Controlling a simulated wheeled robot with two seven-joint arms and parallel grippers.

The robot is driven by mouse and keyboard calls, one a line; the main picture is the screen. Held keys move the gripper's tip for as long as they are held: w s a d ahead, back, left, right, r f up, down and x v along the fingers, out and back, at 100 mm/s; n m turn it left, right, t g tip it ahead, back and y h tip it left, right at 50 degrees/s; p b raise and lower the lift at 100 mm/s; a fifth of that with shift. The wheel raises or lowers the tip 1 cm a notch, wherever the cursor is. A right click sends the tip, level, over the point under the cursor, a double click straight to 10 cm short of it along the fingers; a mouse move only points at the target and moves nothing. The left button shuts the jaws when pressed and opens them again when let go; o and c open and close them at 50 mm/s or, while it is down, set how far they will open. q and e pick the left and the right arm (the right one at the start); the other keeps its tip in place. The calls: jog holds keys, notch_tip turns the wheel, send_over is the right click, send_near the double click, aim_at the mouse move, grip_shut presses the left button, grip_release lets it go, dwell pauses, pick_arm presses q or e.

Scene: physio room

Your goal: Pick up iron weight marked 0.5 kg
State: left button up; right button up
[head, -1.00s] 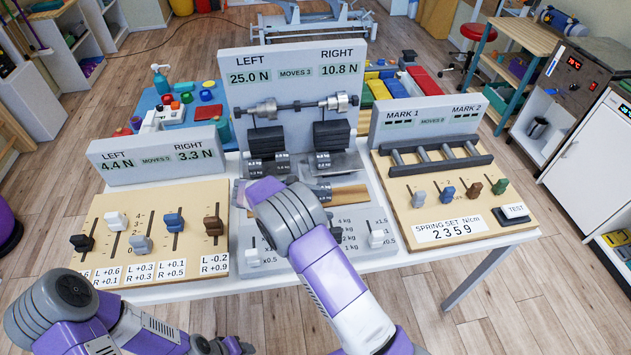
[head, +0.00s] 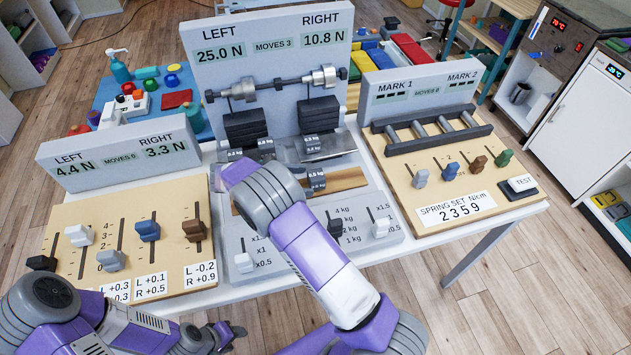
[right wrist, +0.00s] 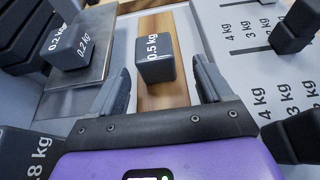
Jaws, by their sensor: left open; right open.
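The iron weight marked 0.5 kg (right wrist: 154,62) is a small dark grey block on a wooden strip (right wrist: 178,91). In the right wrist view it stands between the two fingers of my right gripper (right wrist: 161,76), which is open; gaps show on both sides. In the head view this weight (head: 317,180) lies on the strip in front of the right pan, and my right wrist hides part of the strip. My left gripper (head: 222,337) is open and empty at the lower left, in front of the table.
A 0.2 kg weight (right wrist: 69,47) sits on the metal pan beside the strip, and a 0.8 kg weight (right wrist: 25,150) is close at lower left. Slider knobs (right wrist: 292,28) stand on the other side. The balance panel (head: 270,62) rises behind.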

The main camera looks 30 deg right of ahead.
aim_at(322, 178)
jog(key=shift+x, duration=1)
jog(key=x, duration=0.1)
jog(key=b+x, duration=0.1)
jog(key=x, duration=0.1)
jog(key=b+x, duration=0.1)
jog(key=x, duration=0.1)
jog(key=shift+w+d+r, duration=0.15)
jog(key=shift+d+r, duration=0.1)
jog(key=shift+r, duration=0.05)
jog(key=shift+r, duration=0.1)
jog(key=shift+c, duration=0.4)
jog(key=c, duration=1.4)
